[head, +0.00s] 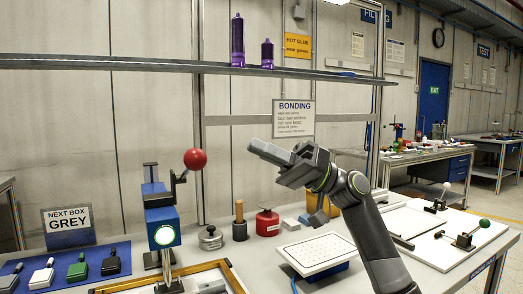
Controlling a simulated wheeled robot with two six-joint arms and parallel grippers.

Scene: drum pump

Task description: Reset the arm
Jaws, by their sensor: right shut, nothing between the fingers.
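My right arm (365,225) rises from the lower right over the bench. Its gripper (256,147) is held up in the air, pointing left, just below the BONDING sign. The fingers are together and nothing shows between them. The gripper touches nothing. My left gripper is not in view.
A blue press with a red ball lever (195,159) stands to the left of the gripper, apart from it. Below are a red can (267,223), a brush pot (239,229) and a white perforated plate (318,252). A shelf (150,64) runs above. Toggle clamps (465,241) sit at right.

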